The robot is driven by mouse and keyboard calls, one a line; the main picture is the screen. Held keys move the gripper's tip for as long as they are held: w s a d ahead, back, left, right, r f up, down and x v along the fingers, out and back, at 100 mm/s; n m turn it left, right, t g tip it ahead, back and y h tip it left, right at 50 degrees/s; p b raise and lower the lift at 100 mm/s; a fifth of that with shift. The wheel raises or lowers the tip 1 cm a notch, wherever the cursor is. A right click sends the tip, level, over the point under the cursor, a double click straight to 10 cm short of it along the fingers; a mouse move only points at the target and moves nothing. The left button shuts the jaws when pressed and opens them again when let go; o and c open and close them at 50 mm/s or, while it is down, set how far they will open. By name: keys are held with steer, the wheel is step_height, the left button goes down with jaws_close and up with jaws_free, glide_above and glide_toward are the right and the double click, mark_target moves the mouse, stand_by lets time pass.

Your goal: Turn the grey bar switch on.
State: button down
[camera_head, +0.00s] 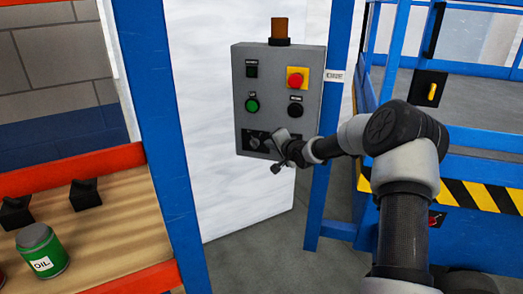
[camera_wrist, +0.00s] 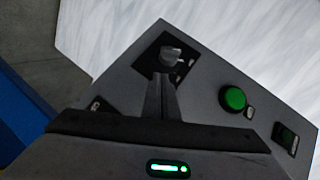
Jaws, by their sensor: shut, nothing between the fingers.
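The grey bar switch (camera_head: 255,143) sits on a black plate at the bottom of the grey control panel (camera_head: 317,120). The wrist view shows the switch (camera_wrist: 172,53) with its black plate and small pale marks beside it. My gripper (camera_head: 279,140) is at the panel's lower part, just right of the switch in the head view. In the wrist view my gripper's fingers (camera_wrist: 161,85) are shut, empty, and point at the switch. Their tips appear very near its lower edge; I cannot tell whether they touch. Part of the plate is hidden by my gripper.
The panel also carries a green button (camera_head: 252,105), a black button (camera_head: 295,110), a red button on yellow (camera_head: 295,80) and an amber lamp (camera_head: 280,29). A blue post (camera_head: 160,130) and shelf with a green oil can (camera_head: 42,252) stand left.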

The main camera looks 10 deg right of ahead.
mark_target(257, 146)
steer(key=shift+w+a+f+b, duration=0.15)
steer(key=shift+w+a+f, duration=0.15)
steer(key=shift+a, duration=0.2)
steer(key=shift+w+a+f+b, duration=0.1)
steer(key=shift+w+a+f, duration=0.2)
steer(key=shift+a, duration=0.25)
steer(key=shift+w+a+f+b, duration=0.15)
steer(key=shift+w+a+f, duration=0.05)
steer(key=shift+a+f, duration=0.25)
steer(key=shift+f+m+t+y+b, duration=0.4)
steer(key=shift+m+t+b, duration=0.1)
steer(key=shift+t, duration=0.1)
steer(key=shift+w+a+f+m+t+y+b, duration=0.2)
steer(key=shift+f+m+t+b, duration=0.25)
steer(key=shift+b, duration=0.9)
steer(key=shift+s+a+f+m+t+y+b, duration=0.2)
steer(key=shift+f+m+t+b, duration=0.3)
steer(key=shift+b, duration=0.8)
steer(key=shift+w+a+f+m+t+y+b, duration=0.1)
steer(key=shift+w+f+m+t+y+b, duration=0.3)
steer(key=shift+b, duration=0.95)
steer(key=shift+s+a+f+b, duration=0.1)
steer(key=shift+a+f+b, duration=0.1)
steer(key=shift+b, duration=0.25)
steer(key=shift+f, duration=0.1)
